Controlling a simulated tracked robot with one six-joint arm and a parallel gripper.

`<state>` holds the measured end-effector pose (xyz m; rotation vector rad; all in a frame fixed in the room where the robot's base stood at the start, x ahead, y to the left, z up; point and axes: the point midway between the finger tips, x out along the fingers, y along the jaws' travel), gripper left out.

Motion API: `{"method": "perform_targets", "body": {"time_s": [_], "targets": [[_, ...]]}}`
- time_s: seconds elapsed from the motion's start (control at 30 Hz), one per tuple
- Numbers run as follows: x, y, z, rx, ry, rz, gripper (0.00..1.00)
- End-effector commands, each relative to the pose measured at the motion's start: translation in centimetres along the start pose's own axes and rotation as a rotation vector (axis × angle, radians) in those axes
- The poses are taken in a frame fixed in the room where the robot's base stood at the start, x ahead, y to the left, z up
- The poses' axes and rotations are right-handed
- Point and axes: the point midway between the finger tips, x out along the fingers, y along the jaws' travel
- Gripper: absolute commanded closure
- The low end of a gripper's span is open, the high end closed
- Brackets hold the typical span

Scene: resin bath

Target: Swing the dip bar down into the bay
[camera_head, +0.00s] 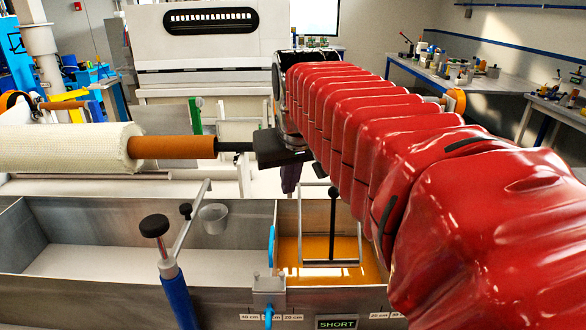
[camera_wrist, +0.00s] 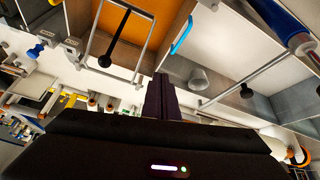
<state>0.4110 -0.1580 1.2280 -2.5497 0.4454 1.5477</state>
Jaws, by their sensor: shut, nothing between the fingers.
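The dip bar (camera_head: 331,263), a thin grey metal frame with an upright black ball-topped handle (camera_head: 333,225), shows over the orange resin bay (camera_head: 290,250). In the wrist view the frame (camera_wrist: 148,45) and its black handle (camera_wrist: 116,30) lie in front of the orange resin, left of my fingers. Whether the bar touches the resin I cannot tell. My gripper (camera_head: 291,185) is shut and empty, pointing down above the bay's back edge, left of and behind the handle and apart from it. Its dark fingers also show in the wrist view (camera_wrist: 160,90). My red-sleeved arm covers the bay's right side.
A blue-edged divider (camera_head: 271,246) bounds the bay on its left. Beyond it is a pale-floored metal trough (camera_head: 100,262) with a grey cup (camera_head: 213,218). A blue post (camera_head: 177,300) with a black knob stands in front. A cream roll (camera_head: 70,148) on an orange tube lies behind.

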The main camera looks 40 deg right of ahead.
Motion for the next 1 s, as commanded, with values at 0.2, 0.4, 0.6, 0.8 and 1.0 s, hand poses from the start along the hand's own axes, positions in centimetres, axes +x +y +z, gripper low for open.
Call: {"method": "perform_targets", "body": {"time_s": [0.2,0.4,0.6,0.8,1.0], "targets": [[-0.8,7.3,-5.8,0.102,-0.009,0.073,1.00],[-1.3,11.7,-8.3,0.156,-0.015,0.112,1.00],[-1.4,12.5,-8.8,0.165,-0.017,0.119,1.00],[-1.4,12.4,-8.7,0.164,-0.016,0.119,1.00],[-0.6,12.5,-8.7,0.163,-0.017,0.118,1.00]]}}
